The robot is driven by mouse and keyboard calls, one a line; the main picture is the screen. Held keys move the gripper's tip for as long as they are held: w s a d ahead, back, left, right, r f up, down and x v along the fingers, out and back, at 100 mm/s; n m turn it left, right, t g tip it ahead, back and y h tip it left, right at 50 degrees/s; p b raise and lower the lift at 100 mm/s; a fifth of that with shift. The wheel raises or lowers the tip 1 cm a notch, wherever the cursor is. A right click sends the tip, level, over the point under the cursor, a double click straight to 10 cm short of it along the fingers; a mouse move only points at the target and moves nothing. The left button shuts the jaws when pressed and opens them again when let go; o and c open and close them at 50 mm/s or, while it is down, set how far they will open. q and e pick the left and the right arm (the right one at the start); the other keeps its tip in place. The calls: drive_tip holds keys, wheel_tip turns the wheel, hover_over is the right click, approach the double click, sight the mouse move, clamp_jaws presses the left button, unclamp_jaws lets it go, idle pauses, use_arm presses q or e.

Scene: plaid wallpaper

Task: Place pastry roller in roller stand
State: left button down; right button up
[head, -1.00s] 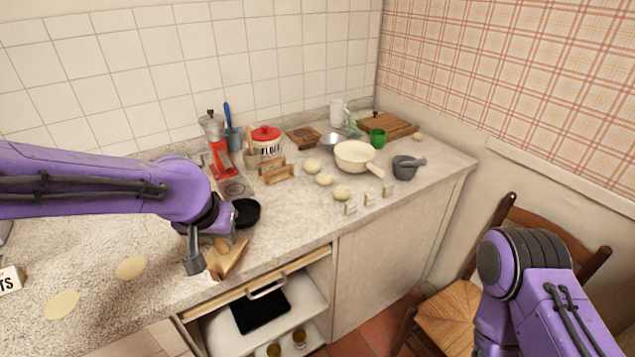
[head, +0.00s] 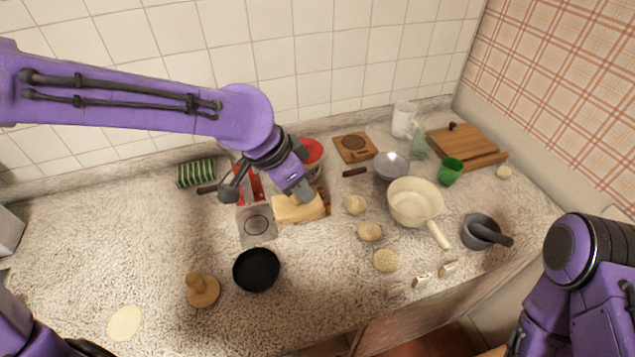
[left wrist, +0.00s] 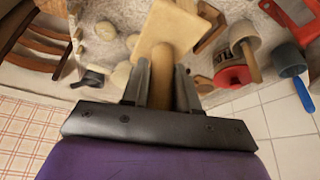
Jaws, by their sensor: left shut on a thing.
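The pastry roller is a pale wooden piece with a broad body (head: 298,209) and a round handle. My left gripper (head: 300,190) is shut on its handle, and the body hangs over the counter. In the left wrist view, the fingers (left wrist: 160,88) close around the handle, with the roller body (left wrist: 172,28) beyond. The wooden roller stand (head: 325,198) is mostly hidden behind the roller in the head view. In the left wrist view part of the stand (left wrist: 211,28) shows beside the roller body. I cannot tell whether they touch. My right gripper is out of view.
A red-lidded flour jar (head: 312,152) stands close behind the left gripper. A black dish (head: 256,269), a wooden press (head: 202,290), dough balls (head: 370,231) and a cream pan (head: 415,203) surround the area. The counter at front left is mostly clear.

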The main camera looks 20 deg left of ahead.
use_arm(q)
drive_tip(key=w+f+b, duration=0.1)
drive_tip(key=b, duration=0.1)
drive_tip(key=w+f+b, duration=0.1)
drive_tip(key=f+b, duration=0.1)
drive_tip(key=b, duration=0.1)
drive_tip(key=shift+w+a, duration=0.2)
drive_tip(key=shift+a, duration=0.15)
drive_tip(key=w+f+b, duration=0.2)
drive_tip(key=w+f, duration=0.1)
drive_tip(key=w+f+b, duration=0.2)
drive_tip(key=w+f, duration=0.1)
drive_tip(key=w+a+f+b, duration=0.1)
drive_tip(key=w+f, duration=0.2)
drive_tip(key=shift+f+b, duration=0.25)
drive_tip(key=shift+b, duration=0.15)
drive_tip(key=shift+s+a, duration=0.1)
drive_tip(key=shift+s, duration=0.1)
drive_tip(key=c, duration=1)
unclamp_jaws()
drive_tip(key=shift+o, duration=0.7)
